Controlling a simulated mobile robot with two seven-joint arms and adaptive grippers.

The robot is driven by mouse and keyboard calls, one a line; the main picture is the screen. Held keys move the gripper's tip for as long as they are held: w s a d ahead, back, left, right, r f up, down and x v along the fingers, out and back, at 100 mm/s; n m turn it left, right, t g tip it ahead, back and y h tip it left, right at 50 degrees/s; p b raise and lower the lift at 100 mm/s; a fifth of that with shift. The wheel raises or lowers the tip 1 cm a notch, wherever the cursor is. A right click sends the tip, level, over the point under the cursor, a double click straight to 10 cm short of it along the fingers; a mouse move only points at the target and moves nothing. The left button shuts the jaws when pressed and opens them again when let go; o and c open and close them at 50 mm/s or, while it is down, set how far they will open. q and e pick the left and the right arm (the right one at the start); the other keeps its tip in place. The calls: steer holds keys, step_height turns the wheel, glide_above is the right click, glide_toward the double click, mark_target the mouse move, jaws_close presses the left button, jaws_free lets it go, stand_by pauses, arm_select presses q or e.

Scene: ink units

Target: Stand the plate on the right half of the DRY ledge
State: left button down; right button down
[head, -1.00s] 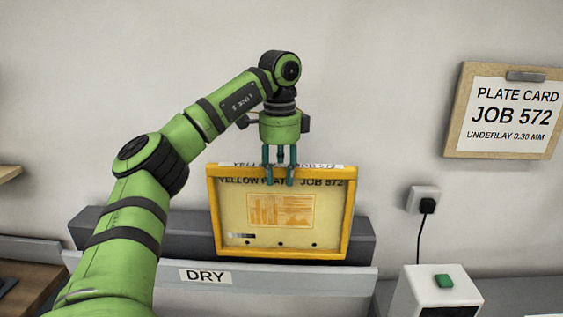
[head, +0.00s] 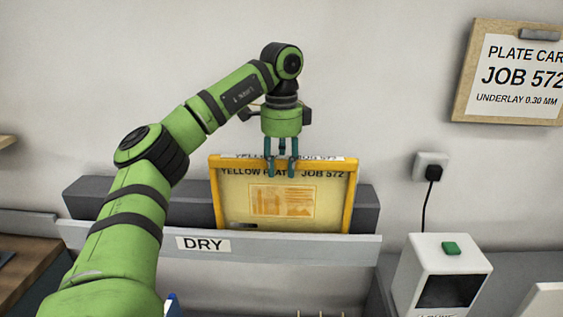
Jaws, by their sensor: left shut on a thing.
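The plate (head: 325,205) is a yellow-framed panel marked YELLOW PLATE JOB 572, in the head view. It is upright over the right half of the DRY ledge (head: 320,249), behind the ledge's pale front lip, which hides its lower edge. I cannot tell whether its bottom rests on the ledge. My left gripper (head: 281,170) comes from above and is shut on the plate's top edge, left of that edge's right corner. My right gripper is not in view.
A dark grey block (head: 366,207) stands behind the plate. A white device with a green button (head: 450,249) stands right of the ledge, below a socket with a black plug (head: 434,173). A job card board (head: 463,85) hangs on the wall. The ledge's right end is clear.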

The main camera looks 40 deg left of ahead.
arm_select(q)
steer(key=shift+f, duration=0.3)
stand_by(0.5)
steer(key=shift+d, duration=0.1)
steer(key=c, duration=0.8)
jaws_free()
step_height(320, 180, up, 12)
steer(key=shift+s, duration=0.1)
step_height(320, 180, up, 5)
steer(key=p, duration=0.4)
steer(key=shift+p, duration=0.4)
